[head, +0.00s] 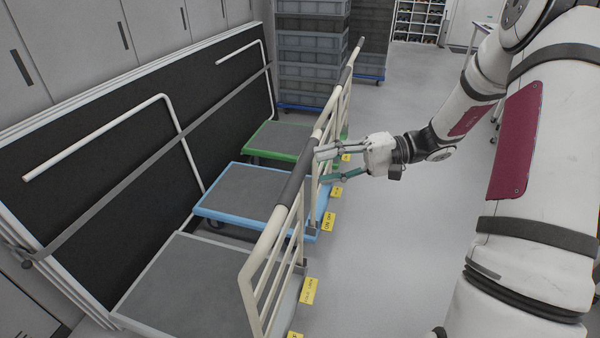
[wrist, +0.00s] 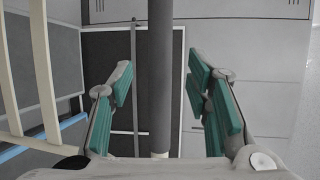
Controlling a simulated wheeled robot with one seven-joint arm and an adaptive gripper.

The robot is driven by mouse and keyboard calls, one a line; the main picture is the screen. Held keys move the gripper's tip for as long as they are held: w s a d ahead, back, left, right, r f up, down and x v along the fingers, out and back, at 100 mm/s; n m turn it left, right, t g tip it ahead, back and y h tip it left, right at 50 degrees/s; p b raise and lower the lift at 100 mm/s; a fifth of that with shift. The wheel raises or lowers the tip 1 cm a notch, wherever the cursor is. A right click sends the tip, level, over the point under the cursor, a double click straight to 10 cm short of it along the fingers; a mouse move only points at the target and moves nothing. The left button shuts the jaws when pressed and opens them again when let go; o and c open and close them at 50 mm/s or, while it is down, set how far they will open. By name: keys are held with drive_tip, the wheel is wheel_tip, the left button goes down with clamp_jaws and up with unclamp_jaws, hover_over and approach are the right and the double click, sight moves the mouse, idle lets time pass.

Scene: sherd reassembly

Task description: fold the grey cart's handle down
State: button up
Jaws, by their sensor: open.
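The grey cart (head: 180,285) stands nearest in the head view, its flat deck at lower left. Its cream handle (head: 246,285) stands upright along the deck's right side. A dark grey grip section (head: 296,172) lies farther along the line of handles, which overlap, so I cannot tell for certain which cart it belongs to. My gripper (head: 320,167) is open and points left at the handle line. In the wrist view a dark grey bar (wrist: 160,60) runs upright between the open fingers, with space on both sides. It is not clamped.
A blue cart (head: 240,193) and a green cart (head: 275,143) stand behind the grey one. A black panel (head: 80,185) with white bent rails leans at left. Stacked grey crates (head: 312,60) stand at the back. Yellow labels (head: 309,291) mark the floor.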

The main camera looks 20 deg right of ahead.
sight(307, 170)
drive_tip(key=x, duration=0.6)
drive_tip(key=shift+w+a+f, duration=0.1)
drive_tip(key=shift+a, duration=0.15)
clamp_jaws()
